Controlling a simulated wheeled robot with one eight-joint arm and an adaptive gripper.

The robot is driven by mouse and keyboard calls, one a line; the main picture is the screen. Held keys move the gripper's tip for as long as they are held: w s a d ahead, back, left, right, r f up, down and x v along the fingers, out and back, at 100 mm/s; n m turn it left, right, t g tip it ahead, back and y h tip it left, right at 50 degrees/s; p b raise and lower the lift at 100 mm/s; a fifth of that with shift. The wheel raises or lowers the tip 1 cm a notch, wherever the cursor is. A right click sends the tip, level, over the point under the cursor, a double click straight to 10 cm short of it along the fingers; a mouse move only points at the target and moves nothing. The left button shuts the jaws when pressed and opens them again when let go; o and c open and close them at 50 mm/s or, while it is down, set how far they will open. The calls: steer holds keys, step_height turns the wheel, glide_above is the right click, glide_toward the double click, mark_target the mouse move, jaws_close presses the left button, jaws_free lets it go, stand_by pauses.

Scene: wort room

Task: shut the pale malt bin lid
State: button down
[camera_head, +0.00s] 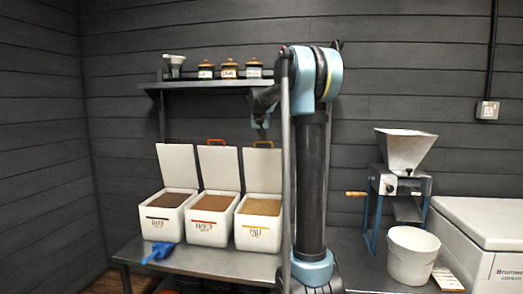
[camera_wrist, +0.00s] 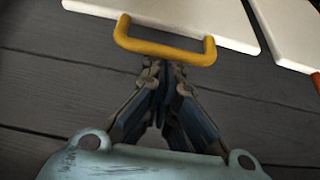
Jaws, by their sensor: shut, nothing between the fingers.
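The pale malt bin (camera_head: 260,232) is the rightmost of three white bins on the steel bench, with a yellow mark and pale grain inside. Its white lid (camera_head: 262,170) stands up open behind the bin. The lid's yellow handle (camera_head: 263,144) is on its top edge. My gripper (camera_head: 262,132) is above and close to that handle. In the wrist view my gripper (camera_wrist: 165,68) is shut and empty, with its fingertips beside the yellow handle (camera_wrist: 165,48). I cannot tell whether they touch it. The lid (camera_wrist: 180,12) shows beyond the handle.
Two more bins, with red (camera_head: 208,228) and dark (camera_head: 163,222) marks, also have raised lids. A shelf (camera_head: 210,84) with jars hangs above. A blue scoop (camera_head: 157,252) lies at front left. A grain mill (camera_head: 398,180) and white bucket (camera_head: 412,262) stand at right.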

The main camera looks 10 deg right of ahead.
stand_by(0.4)
steer(key=s+a+f, duration=0.3)
steer(key=s+f, duration=0.6)
steer(key=s, duration=0.1)
steer(key=s+a+f, duration=0.3)
steer(key=s+f, duration=0.6)
steer(key=s, duration=0.1)
steer(key=shift+a+f, duration=0.2)
steer(key=shift+f, duration=0.2)
stand_by(1.4)
step_height(320, 180, up, 8)
stand_by(0.9)
